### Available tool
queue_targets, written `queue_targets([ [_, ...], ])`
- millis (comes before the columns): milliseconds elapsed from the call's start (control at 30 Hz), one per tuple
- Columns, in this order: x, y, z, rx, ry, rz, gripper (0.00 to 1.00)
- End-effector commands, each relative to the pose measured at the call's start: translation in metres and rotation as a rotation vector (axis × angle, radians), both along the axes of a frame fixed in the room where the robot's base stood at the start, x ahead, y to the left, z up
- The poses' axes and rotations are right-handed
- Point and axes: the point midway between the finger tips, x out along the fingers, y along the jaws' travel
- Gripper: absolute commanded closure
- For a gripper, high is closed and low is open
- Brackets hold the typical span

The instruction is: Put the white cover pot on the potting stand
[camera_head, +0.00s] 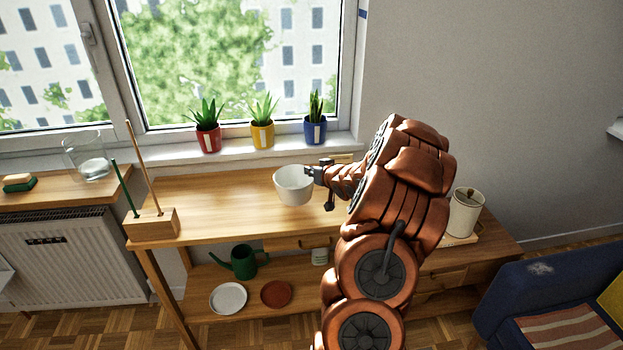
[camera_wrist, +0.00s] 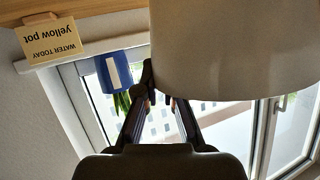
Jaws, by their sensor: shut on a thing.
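The white cover pot (camera_head: 291,187) is upright over the middle of the wooden bench top (camera_head: 222,213), which looks like the potting stand. I cannot tell whether its base touches the wood. My gripper (camera_head: 311,173) comes from the right and is shut on the pot's right side at the rim. In the wrist view the pot (camera_wrist: 235,50) fills the upper right, and my gripper's fingers (camera_wrist: 160,92) meet at its edge. The inside of the pot looks empty from the head view.
Red (camera_head: 208,138), yellow (camera_head: 262,134) and blue (camera_head: 315,129) plant pots stand on the windowsill. A card (camera_wrist: 50,40) reads "WATER TODAY yellow pot". A wooden block with sticks (camera_head: 152,224) stands left, a cream canister (camera_head: 465,212) right. A green watering can (camera_head: 243,262) sits below.

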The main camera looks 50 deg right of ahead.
Motion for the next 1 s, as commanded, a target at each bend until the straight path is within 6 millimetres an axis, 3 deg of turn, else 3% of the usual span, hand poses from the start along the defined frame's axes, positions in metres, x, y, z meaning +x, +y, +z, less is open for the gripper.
queue_targets([
  [233,-0.001,0.001,-0.028,0.005,-0.001,-0.001,1.0],
  [600,-0.001,0.0,-0.032,0.003,-0.001,-0.001,1.0],
  [633,-0.001,0.001,-0.032,0.002,0.0,-0.001,0.9],
  [833,-0.001,0.001,-0.032,0.002,0.0,-0.001,0.7],
  [1000,-0.001,0.001,-0.032,0.002,0.0,-0.001,0.69],
])
